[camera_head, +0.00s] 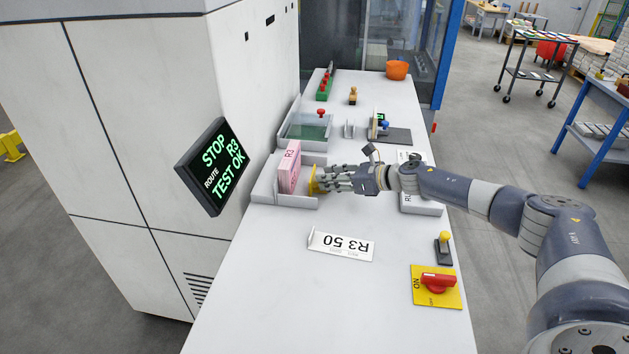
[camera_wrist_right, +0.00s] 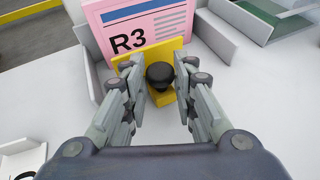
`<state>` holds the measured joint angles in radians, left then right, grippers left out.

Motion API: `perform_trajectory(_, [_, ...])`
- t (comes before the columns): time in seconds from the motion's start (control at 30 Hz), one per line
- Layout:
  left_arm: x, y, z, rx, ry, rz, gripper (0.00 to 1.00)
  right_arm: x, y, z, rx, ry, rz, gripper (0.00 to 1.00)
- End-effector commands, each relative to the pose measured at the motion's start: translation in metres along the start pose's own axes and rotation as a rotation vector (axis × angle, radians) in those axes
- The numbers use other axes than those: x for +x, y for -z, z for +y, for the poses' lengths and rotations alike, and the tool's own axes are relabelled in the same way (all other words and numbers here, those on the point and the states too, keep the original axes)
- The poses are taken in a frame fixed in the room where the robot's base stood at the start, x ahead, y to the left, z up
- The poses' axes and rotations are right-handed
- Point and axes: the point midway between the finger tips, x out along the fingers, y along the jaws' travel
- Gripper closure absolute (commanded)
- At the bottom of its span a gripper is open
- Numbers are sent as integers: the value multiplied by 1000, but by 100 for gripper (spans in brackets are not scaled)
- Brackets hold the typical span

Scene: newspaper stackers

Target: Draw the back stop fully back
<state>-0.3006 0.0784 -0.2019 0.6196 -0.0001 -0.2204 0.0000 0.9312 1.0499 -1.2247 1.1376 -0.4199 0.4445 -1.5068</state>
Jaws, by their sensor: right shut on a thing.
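The back stop is a yellow plate (camera_head: 313,182) with a black knob; it also shows in the right wrist view (camera_wrist_right: 172,48). It stands in a white stacker tray (camera_head: 298,201), upright and close to the pink R3 paper stack (camera_head: 291,165). The stack's printed face shows in the right wrist view (camera_wrist_right: 135,28). My right gripper (camera_head: 322,181) is shut on the back stop, its fingers on both sides of the black knob (camera_wrist_right: 160,75). The fingers hide part of the plate in the head view. My left gripper is not in view.
A grey machine with a STOP R3 TEST OK screen (camera_head: 213,165) borders the bench on the left. An R3 50 card (camera_head: 341,244) lies in front, with a red switch on a yellow plate (camera_head: 437,284) at right. Another tray (camera_head: 306,132) stands behind. The front bench is largely clear.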

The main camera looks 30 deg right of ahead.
Motion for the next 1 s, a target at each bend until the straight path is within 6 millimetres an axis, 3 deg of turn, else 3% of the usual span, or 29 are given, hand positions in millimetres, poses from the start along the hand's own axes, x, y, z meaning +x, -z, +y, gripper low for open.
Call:
perform_trajectory(0.03, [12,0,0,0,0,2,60,-11,13,-8,0,8,5,100])
perform_trajectory(0.23, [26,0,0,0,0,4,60,-39,21,-20,-2,6,3,100])
perform_trajectory(0.6, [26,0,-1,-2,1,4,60,-45,20,-22,-2,6,5,100])
perform_trajectory(0.63, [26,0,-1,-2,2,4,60,-45,20,-22,-2,7,5,72])
perform_trajectory(0.7, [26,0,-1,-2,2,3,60,-45,20,-22,-2,7,5,56])
perform_trajectory(1.0, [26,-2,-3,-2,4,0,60,-44,19,-20,-1,4,3,55])
